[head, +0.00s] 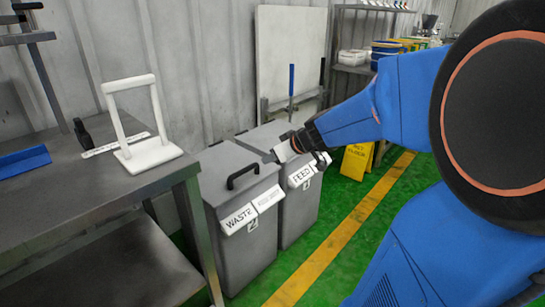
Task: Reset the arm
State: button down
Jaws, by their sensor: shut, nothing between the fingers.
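My blue arm (350,122) reaches in from the right side of the head view. My gripper (284,149) is at its end, pointing left and down, above the lid of the grey FEED bin. It is shut and I see nothing held in it. The wrist hides part of that bin's lid and the wall behind it. I cannot tell the exact gap between my gripper and the lid.
The grey WASTE bin (240,238) and FEED bin (300,213) stand side by side. A metal table (90,195) with a white stand (150,153) is at left. A yellow floor sign (356,161) and shelving (350,70) stand behind. Green floor lies in front.

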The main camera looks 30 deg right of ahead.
jog(key=shift+v, duration=0.85)
jog(key=shift+a, duration=0.1)
jog(key=s+a+f+g, duration=0.1)
jog(key=s+a+g, duration=0.2)
jog(key=s+a, duration=0.85)
jog(key=s+d+f+m+g+h, duration=0.1)
jog(key=s, duration=0.6)
jog(key=s+d+f+m+h, duration=0.2)
jog(key=s, duration=0.5)
jog(key=shift+s+m+g, duration=0.3)
jog(key=shift+g, duration=0.1)
